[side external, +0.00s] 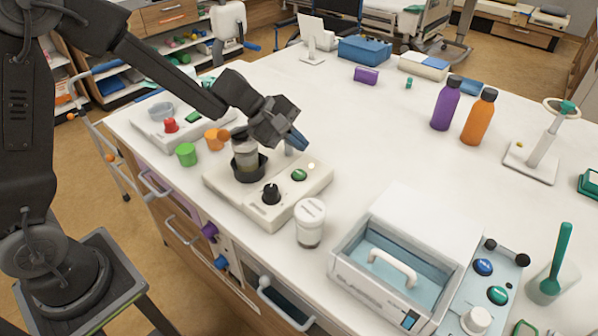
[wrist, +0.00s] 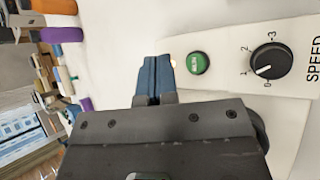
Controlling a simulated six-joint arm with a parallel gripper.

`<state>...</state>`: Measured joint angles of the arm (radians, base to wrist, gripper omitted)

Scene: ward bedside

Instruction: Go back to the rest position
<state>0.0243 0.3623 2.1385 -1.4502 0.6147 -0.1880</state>
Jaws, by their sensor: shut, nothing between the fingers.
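My gripper (side external: 300,141) is above the white control unit (side external: 259,214) on the table, just behind and right of the clear jar (side external: 245,151). Its blue fingers are together with nothing between them; they also show in the wrist view (wrist: 155,80). The jar stands in a dark round holder (side external: 249,169) on the unit. I cannot tell whether the fingertips touch the unit.
Purple (side external: 446,103) and orange (side external: 479,117) bottles stand farther back. The middle of the white table (side external: 370,145) is clear.

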